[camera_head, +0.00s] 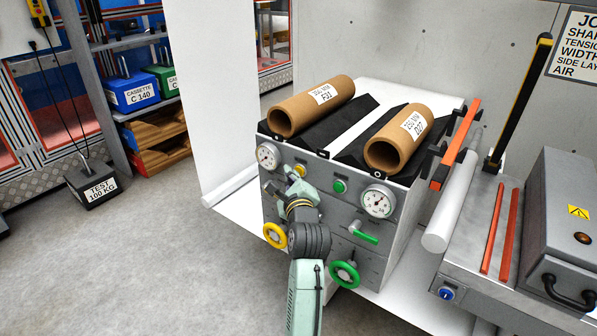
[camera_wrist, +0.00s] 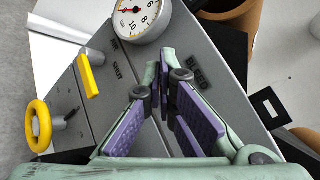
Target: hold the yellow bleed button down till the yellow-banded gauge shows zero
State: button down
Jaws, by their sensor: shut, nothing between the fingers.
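The yellow bleed button (camera_head: 300,171) is on the upper front panel of the grey machine, right of the left-hand gauge (camera_head: 268,156). My gripper (camera_head: 289,178) is at the panel just beside and below the button, its fingers shut and empty. In the wrist view the shut fingertips (camera_wrist: 167,68) point at the panel near the BLEED label. The button is not visible there, perhaps behind the fingers, so I cannot tell whether they touch it. That view also shows the gauge (camera_wrist: 139,18), cut by the top edge.
A yellow lever (camera_wrist: 89,75) and yellow handwheel (camera_wrist: 38,126) are on the left side of the panel. A green button (camera_head: 339,186), second gauge (camera_head: 379,201), green lever (camera_head: 364,237) and green wheel (camera_head: 345,274) are to the right. Cardboard rolls (camera_head: 312,104) lie on top.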

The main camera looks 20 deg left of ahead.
jog(key=shift+s+a, duration=0.2)
jog(key=shift+s, duration=0.2)
jog(key=shift+s, duration=0.1)
jog(key=shift+s+a+p, duration=0.1)
jog(key=shift+s+a, duration=0.2)
jog(key=shift+s, duration=0.45)
jog(key=shift+s+a+p, duration=0.15)
jog(key=shift+s+a, duration=0.15)
jog(key=shift+s, duration=0.45)
jog(key=shift+s+a+p, duration=0.1)
jog(key=shift+s+a, duration=0.2)
jog(key=shift+s, duration=0.45)
jog(key=shift+r, duration=0.1)
